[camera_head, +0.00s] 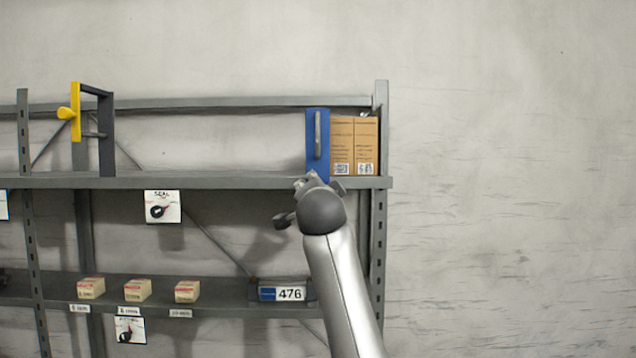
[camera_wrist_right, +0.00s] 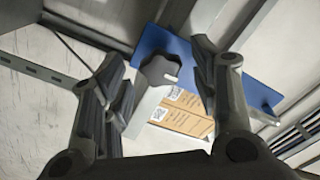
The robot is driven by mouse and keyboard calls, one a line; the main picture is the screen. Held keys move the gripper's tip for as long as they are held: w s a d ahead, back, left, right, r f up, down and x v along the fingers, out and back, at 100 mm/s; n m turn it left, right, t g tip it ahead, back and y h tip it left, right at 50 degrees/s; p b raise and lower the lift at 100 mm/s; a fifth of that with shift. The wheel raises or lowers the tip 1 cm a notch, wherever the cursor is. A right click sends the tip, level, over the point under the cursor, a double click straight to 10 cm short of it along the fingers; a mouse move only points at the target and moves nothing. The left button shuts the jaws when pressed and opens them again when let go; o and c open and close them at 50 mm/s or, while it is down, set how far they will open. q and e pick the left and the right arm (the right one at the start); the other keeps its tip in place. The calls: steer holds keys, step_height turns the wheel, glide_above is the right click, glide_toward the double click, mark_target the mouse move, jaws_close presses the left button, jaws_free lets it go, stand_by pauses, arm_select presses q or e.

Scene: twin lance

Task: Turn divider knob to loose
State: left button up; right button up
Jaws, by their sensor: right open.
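The blue divider (camera_head: 312,165) stands upright on the upper shelf, beside cardboard boxes (camera_head: 355,140). A grey upright handle shows on its front. In the right wrist view the blue plate (camera_wrist_right: 215,70) is seen from below, with a dark knob (camera_wrist_right: 157,72) bearing a white mark at its lower edge. My right gripper (camera_head: 310,184) is at the shelf edge by the divider's foot. In its wrist view the open fingers (camera_wrist_right: 158,82) flank the knob; I cannot tell if they touch it. My left gripper is out of view.
The shelf's front beam (camera_head: 220,182) runs just behind my right gripper. A yellow-and-dark divider (camera_head: 76,112) stands at the left.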

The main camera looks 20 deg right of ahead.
steer(key=shift+p+x, duration=0.35)
steer(key=shift+x, duration=0.7)
steer(key=shift+a, duration=0.1)
steer(key=c, duration=1)
